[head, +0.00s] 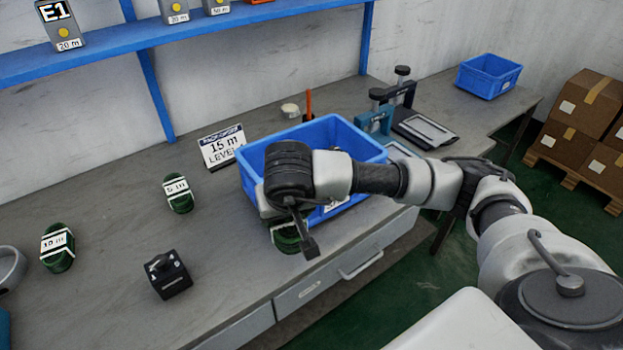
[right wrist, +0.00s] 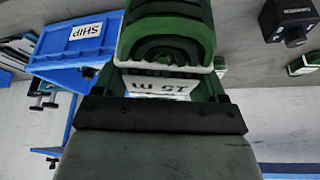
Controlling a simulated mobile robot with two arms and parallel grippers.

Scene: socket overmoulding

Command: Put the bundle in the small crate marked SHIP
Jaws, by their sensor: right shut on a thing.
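My right gripper (head: 290,222) is shut on a green coiled bundle (head: 287,240), held at the front left corner of the near blue crate (head: 357,138), outside its wall. In the right wrist view the bundle (right wrist: 168,35) fills the jaws (right wrist: 160,95), with a white band reading 15 m, upside down in the picture. The crate in that view (right wrist: 55,75) stands to the left with a SHIP label. In the head view my arm hides part of the crate and its front label. My left gripper is not in view.
Other green bundles, one marked 5 m (head: 178,194) and one at the far left (head: 57,248), lie on the bench. A black box (head: 167,275), a 15 m sign (head: 222,148) and a press-like tool (head: 385,108) stand around. Another blue crate (head: 489,76) sits at the back right.

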